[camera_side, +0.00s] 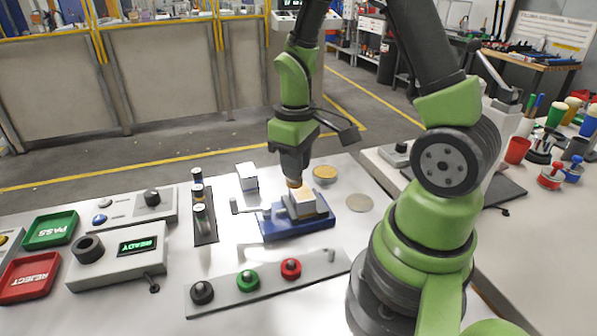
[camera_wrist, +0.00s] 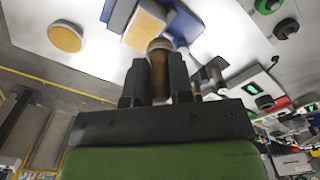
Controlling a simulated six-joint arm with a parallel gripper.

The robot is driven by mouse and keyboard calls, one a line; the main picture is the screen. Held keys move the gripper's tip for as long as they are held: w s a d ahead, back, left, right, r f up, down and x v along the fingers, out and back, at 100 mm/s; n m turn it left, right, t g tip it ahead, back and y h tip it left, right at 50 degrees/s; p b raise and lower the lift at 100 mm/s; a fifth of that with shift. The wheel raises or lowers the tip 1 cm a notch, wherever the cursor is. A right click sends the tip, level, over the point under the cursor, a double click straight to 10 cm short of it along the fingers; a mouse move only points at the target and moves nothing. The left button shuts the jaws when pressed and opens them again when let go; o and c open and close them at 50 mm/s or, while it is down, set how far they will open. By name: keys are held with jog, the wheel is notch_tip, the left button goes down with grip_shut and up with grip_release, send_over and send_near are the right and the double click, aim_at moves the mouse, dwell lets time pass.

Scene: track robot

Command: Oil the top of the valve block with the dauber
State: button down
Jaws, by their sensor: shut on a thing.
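The valve block (camera_side: 303,211) is a pale block with a tan top, sitting in a blue fixture (camera_side: 270,230) on the bench. Its tan top (camera_wrist: 143,27) also shows in the wrist view, just past the dauber's end. My gripper (camera_side: 293,176) points down over the block. In the wrist view, my gripper (camera_wrist: 157,85) is shut on the brown, round dauber (camera_wrist: 160,72), held between both fingers. The dauber's lower end is at or just above the block's top; I cannot tell whether it touches. A round dish with a yellow-orange surface (camera_side: 325,173) stands behind the block.
A white box (camera_side: 247,177) and a dark rack (camera_side: 205,228) with several small cylinders stand left of the fixture. A knob panel (camera_side: 270,287) lies in front. A flat grey disc (camera_side: 359,203) lies to the right. Green (camera_side: 50,231) and red (camera_side: 30,277) trays are far left.

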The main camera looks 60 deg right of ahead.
jog(key=shift+r, duration=2.4)
